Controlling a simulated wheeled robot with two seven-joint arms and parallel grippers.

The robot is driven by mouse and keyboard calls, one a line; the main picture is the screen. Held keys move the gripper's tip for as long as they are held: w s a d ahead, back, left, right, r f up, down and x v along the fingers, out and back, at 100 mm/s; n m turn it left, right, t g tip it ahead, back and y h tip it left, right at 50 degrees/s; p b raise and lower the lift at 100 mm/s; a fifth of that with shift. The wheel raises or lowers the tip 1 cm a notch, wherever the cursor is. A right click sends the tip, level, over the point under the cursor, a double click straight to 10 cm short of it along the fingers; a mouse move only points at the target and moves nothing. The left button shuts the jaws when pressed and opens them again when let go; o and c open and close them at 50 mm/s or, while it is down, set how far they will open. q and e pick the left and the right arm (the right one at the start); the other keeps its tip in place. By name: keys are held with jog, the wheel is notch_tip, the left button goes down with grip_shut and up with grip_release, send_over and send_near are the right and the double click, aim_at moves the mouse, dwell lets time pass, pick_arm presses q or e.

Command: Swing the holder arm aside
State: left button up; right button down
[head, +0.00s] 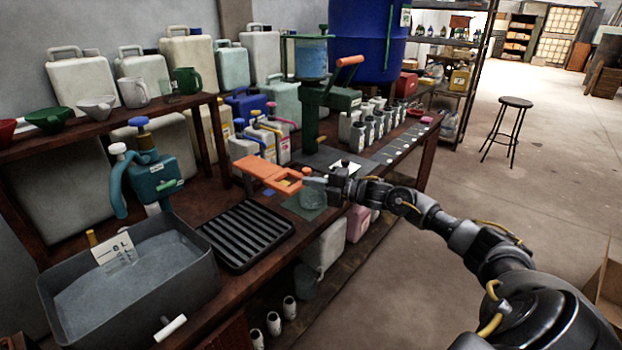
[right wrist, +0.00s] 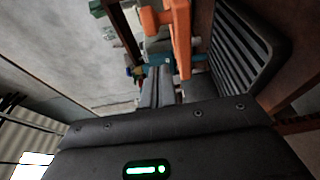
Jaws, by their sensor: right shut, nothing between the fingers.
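The orange holder arm (head: 262,172) reaches out over the bench in the head view, with a squared, open-looking end at its right. It also shows as an orange bar in the right wrist view (right wrist: 181,42), just beyond my fingers and to their right. My right gripper (head: 312,183) is shut and empty, close beside the right end of the holder arm. I cannot tell whether they touch. The shut fingers also show in the right wrist view (right wrist: 158,88). A translucent greenish vessel (head: 306,206) sits below, partly hidden. My left gripper is out of view.
A green stand (head: 310,122) with a blue clear vat (head: 311,58) and an orange-handled lever (head: 350,61) stands behind. A black ribbed rack (head: 246,235) and a grey basin (head: 135,288) lie left. Several small bottles (head: 370,128) line the bench. Open floor is at right.

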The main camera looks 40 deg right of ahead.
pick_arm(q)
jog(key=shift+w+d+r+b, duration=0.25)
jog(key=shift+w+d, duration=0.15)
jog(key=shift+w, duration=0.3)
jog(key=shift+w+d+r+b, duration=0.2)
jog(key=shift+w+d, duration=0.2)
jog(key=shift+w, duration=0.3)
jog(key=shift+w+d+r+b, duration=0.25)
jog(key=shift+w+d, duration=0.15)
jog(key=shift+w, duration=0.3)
pick_arm(e)
jog(key=s+d, duration=0.5)
jog(key=d, duration=0.1)
jog(key=shift+s+f, duration=0.15)
jog(key=shift+s, duration=0.1)
